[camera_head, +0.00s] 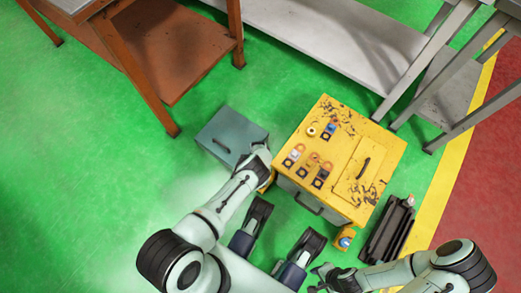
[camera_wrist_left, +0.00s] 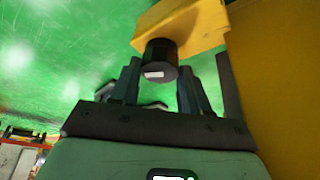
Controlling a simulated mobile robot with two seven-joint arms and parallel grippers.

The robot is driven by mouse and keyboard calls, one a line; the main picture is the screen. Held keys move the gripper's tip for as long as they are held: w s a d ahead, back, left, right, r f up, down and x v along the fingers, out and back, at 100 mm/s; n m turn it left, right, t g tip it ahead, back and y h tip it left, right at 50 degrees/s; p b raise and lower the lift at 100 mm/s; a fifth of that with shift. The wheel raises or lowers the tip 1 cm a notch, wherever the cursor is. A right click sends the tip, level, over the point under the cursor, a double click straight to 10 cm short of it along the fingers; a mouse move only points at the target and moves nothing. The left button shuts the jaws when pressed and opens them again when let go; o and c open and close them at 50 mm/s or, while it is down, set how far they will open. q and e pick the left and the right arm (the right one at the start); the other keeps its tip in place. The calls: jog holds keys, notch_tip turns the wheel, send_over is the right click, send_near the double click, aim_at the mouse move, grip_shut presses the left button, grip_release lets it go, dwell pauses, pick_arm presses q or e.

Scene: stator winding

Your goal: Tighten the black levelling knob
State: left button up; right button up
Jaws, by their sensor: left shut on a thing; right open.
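The black levelling knob (camera_wrist_left: 161,60) is a short dark cylinder with a small white mark, under a yellow bracket (camera_wrist_left: 185,24) in the left wrist view. My left gripper (camera_wrist_left: 160,85) has its two fingers on either side of the knob, shut on it. In the head view the left arm reaches to the near left corner of the yellow cabinet (camera_head: 331,128). The knob and the left fingertips are hidden there behind my wrist. My right gripper (camera_head: 322,278) is open and empty at the bottom, apart from the cabinet.
A grey-blue box (camera_head: 231,137) stands on the green floor left of the cabinet. A dark slotted rack (camera_head: 389,230) stands at its right, with a small yellow part (camera_head: 345,239) in front. An orange-brown table (camera_head: 170,70) and a grey bench (camera_head: 330,40) stand behind.

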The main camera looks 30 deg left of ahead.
pick_arm(q)
jog(key=shift+r+m, duration=0.1)
jog(key=shift+m, duration=0.4)
jog(key=o, duration=1.1)
jog(key=shift+c, duration=0.2)
